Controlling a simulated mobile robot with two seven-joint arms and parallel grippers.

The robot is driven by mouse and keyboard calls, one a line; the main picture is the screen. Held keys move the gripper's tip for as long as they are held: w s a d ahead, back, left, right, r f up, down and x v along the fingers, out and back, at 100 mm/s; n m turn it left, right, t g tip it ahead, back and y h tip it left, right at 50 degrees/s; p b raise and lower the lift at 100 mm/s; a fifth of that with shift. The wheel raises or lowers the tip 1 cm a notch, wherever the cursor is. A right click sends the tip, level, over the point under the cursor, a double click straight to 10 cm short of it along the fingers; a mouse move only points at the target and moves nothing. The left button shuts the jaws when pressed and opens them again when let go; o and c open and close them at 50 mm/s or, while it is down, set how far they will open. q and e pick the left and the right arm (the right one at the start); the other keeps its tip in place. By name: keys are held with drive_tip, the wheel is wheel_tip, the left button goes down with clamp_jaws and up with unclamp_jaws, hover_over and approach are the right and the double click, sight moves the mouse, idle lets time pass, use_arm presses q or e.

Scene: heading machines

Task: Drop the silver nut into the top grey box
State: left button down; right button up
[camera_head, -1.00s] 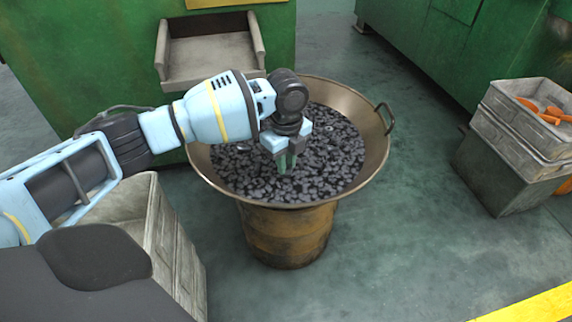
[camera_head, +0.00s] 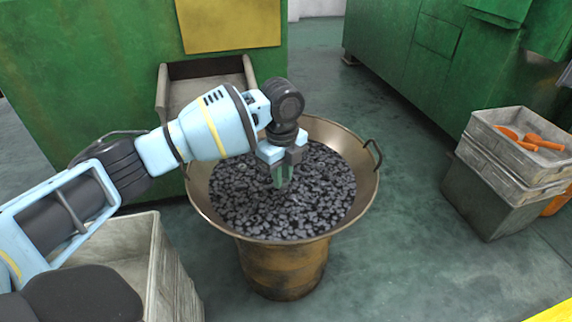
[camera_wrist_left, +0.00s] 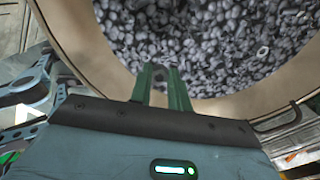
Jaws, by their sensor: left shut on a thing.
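The top grey box (camera_head: 488,141) is the upper one of a stack at the right in the head view, and an orange scoop (camera_head: 530,138) lies in it. My left gripper (camera_head: 281,178) is over the wide metal pan of nuts. In the left wrist view its green fingers (camera_wrist_left: 163,82) are close together over the pan, with a small grey nut (camera_wrist_left: 160,74) between the tips. The nut is mostly hidden by the fingers and hard to tell from the nuts behind. My right gripper is not in view.
The pan (camera_head: 366,190) stands on a rusty drum (camera_head: 285,268) and is full of dark nuts (camera_head: 315,190). A grey crate (camera_head: 165,270) stands at the lower left. Green machines (camera_head: 120,60) stand behind. Open floor (camera_head: 400,240) lies between pan and boxes.

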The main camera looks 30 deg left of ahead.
use_arm(q)
drive_tip(key=s+d+r+n, duration=0.3)
drive_tip(key=s+d+n, duration=0.2)
drive_tip(key=s+n, duration=0.4)
drive_tip(key=s+d+r+n, duration=0.3)
drive_tip(key=s+d+n, duration=0.1)
drive_tip(key=s+n, duration=0.5)
drive_tip(key=shift+d+n, duration=0.4)
drive_tip(key=shift+n, duration=0.8)
